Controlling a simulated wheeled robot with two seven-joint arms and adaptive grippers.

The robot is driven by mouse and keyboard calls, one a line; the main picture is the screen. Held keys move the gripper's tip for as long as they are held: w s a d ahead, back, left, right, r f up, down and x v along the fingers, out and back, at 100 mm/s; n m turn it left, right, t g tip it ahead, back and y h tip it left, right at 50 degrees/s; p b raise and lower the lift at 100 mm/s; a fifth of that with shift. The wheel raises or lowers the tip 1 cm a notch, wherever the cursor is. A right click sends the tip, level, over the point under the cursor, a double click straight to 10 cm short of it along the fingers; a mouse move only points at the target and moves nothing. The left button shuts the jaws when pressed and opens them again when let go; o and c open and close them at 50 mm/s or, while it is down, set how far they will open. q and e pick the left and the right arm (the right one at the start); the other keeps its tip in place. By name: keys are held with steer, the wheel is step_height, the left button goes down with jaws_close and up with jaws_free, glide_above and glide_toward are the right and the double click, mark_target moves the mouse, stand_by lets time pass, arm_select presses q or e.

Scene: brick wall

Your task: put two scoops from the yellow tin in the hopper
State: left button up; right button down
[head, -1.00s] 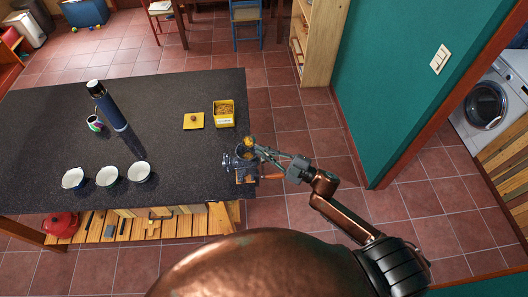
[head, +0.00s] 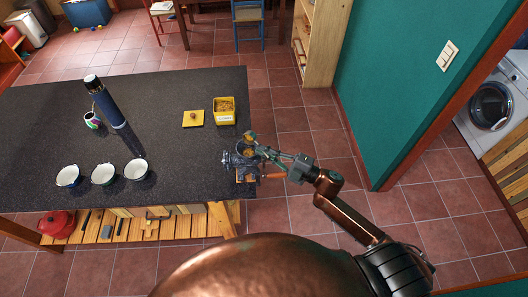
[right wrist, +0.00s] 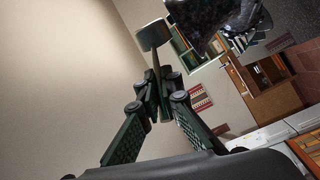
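My right gripper (head: 277,157) is shut on the handle of a small scoop (head: 249,139), which it holds tipped at the hopper. The right wrist view also shows the gripper (right wrist: 153,98) closed on the handle, with the scoop's head (right wrist: 153,34) beyond the fingertips. The hopper belongs to a dark metal grinder (head: 238,160) at the counter's right edge; a yellowish patch shows at its mouth. The open yellow tin (head: 224,116) stands behind it on the counter, with golden-brown contents. Its yellow lid (head: 193,119) lies to its left. My left gripper is out of view.
The dark counter (head: 180,165) is clear in the middle. Three white-lined bowls (head: 103,174) stand at the front left. A blue flask (head: 107,105) and a small patterned cup (head: 93,121) stand farther back. Open floor lies right of the counter.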

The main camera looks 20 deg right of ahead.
steer(key=shift+s+a+f+n+g+y+b, duration=0.15)
steer(key=shift+f+n+b, duration=0.05)
steer(key=shift+n+b, duration=0.95)
steer(key=shift+s+a+f+n+g+y+b, duration=0.15)
steer(key=shift+f+n+g+y+b, duration=0.1)
steer(key=shift+n+b, duration=0.9)
steer(key=shift+s+a+f+n+g+y+b, duration=0.15)
steer(key=shift+n+b, duration=0.55)
steer(key=shift+n, duration=0.8)
steer(key=w+d+r+m+h+p, duration=0.2)
steer(key=m+p, duration=0.6)
steer(key=m, duration=0.4)
steer(key=w+d+r+m+t+h+p, duration=0.1)
steer(key=w+d+r+m+p, duration=0.3)
steer(key=m+p, duration=0.5)
steer(key=m, duration=0.3)
steer(key=shift+d+m+h, duration=0.15)
steer(key=shift+m+h, duration=0.2)
steer(key=shift+m, duration=0.05)
steer(key=shift+r+t, duration=0.1)
steer(key=shift+t, duration=0.15)
